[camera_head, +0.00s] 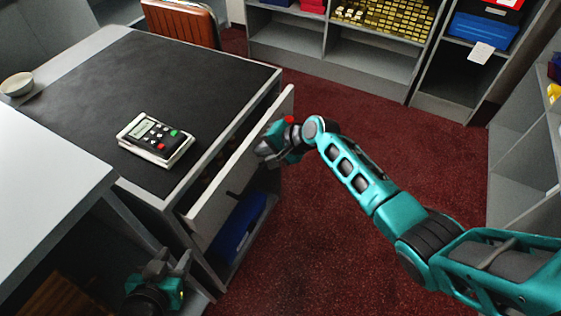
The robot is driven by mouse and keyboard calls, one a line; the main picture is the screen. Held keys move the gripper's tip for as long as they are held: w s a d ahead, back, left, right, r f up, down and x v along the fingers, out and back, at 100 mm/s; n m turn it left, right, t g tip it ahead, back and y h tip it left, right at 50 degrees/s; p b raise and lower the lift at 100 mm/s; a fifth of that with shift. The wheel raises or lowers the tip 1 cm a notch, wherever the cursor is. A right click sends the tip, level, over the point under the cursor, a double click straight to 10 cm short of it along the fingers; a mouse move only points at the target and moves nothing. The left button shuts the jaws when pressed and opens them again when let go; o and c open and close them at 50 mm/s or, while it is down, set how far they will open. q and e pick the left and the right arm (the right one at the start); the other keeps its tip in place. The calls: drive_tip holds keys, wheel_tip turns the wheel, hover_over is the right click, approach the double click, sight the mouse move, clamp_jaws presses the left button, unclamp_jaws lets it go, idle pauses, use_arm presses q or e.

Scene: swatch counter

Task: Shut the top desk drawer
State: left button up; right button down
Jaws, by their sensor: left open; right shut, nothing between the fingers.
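The top desk drawer (222,182) is partly open, its pale front panel standing out from the dark-topped desk (205,75). A narrow strip of its inside shows between the panel and the desk edge. A dark handle sits on the panel's outer face. My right gripper (262,152) is shut and empty, at the outer face of the drawer front toward its far end; I cannot tell whether it touches. My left gripper (167,262) is open and empty, low at the near end of the desk, apart from the drawer front.
A calculator (157,134) lies on the desk top. A blue bin (238,228) sits below the drawer. A white table (45,185) stands at left with a bowl (17,84) beyond it. Grey shelves line the back and right. Red carpet (345,95) right of the desk is clear.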

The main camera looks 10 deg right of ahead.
sight(250, 138)
drive_tip(key=w+a+b, duration=0.1)
drive_tip(key=a, duration=0.1)
drive_tip(key=w+a, duration=0.1)
drive_tip(key=w, duration=0.1)
drive_tip(key=shift+a+f+b, duration=0.1)
drive_tip(key=shift+a+b, duration=0.25)
drive_tip(key=shift+a, duration=0.05)
drive_tip(key=shift+w+a, duration=0.1)
drive_tip(key=shift+a, duration=0.1)
use_arm(q)
drive_tip(key=shift+w+d+f+h, duration=0.1)
drive_tip(key=shift+w+d+h, duration=0.05)
drive_tip(key=shift+d, duration=0.35)
drive_tip(key=shift+w+d+h, duration=0.15)
drive_tip(key=shift+d, duration=0.3)
use_arm(e)
drive_tip(key=shift+a+r, duration=0.1)
drive_tip(key=shift+r, duration=0.15)
drive_tip(key=shift+a+r, duration=0.1)
